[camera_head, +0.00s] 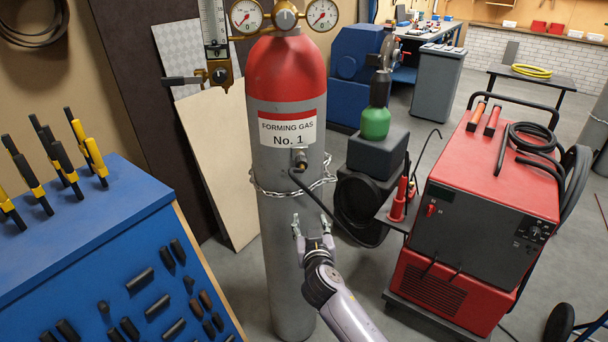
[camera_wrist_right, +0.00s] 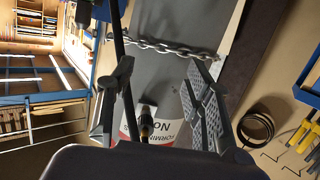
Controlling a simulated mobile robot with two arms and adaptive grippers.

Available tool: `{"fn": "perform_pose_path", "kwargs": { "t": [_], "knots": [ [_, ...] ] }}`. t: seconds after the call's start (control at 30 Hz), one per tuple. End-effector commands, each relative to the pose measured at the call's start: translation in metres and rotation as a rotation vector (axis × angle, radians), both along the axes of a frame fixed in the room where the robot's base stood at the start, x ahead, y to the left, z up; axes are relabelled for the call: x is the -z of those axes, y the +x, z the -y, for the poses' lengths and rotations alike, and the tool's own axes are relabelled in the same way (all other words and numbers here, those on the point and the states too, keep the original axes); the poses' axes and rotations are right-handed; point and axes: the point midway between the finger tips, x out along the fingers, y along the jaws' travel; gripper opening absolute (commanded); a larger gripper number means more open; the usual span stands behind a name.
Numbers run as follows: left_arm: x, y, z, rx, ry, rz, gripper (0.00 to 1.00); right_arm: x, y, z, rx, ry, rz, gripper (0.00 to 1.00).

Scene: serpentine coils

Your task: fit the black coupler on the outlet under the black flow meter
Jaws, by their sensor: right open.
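The gas cylinder (camera_head: 287,200) stands upright, red on top and grey below. My right gripper (camera_head: 312,226) is open and empty in front of the cylinder, below the chain. My left gripper is not in view.
A chain (camera_head: 285,190) runs around the cylinder. The twin gauges (camera_head: 285,18) sit on top. A blue tool bench (camera_head: 80,225) is at left, a red welding machine (camera_head: 480,190) at right. A green-and-black bottle (camera_head: 377,110) stands on a dark box behind.

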Motion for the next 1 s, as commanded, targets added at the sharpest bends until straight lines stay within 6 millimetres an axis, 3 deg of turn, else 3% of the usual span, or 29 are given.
{"fn": "perform_pose_path", "kwargs": {
  "t": [0.03,0.1,0.2,0.3,0.47,0.67,0.8,1.0],
  "knots": [
    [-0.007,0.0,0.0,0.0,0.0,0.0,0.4,-0.037,0.005,-0.005,0.002,0.015,0.052,0.47],
    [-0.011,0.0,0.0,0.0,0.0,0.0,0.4,-0.071,0.008,-0.01,0.008,0.036,0.109,0.47],
    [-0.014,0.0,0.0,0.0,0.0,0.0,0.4,-0.105,0.009,-0.014,0.014,0.056,0.165,0.47],
    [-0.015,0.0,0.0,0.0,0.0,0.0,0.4,-0.122,0.01,-0.016,0.016,0.069,0.195,0.47],
    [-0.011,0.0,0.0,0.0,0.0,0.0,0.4,-0.125,0.024,-0.016,0.018,0.07,0.204,0.47],
    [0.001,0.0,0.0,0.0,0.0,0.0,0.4,-0.124,0.063,-0.016,0.018,0.067,0.204,0.47],
    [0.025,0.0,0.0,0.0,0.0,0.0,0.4,-0.119,0.083,-0.017,0.017,0.073,0.203,0.47],
    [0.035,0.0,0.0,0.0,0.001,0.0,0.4,-0.122,0.098,-0.016,0.017,0.071,0.201,0.47]
  ]
}}
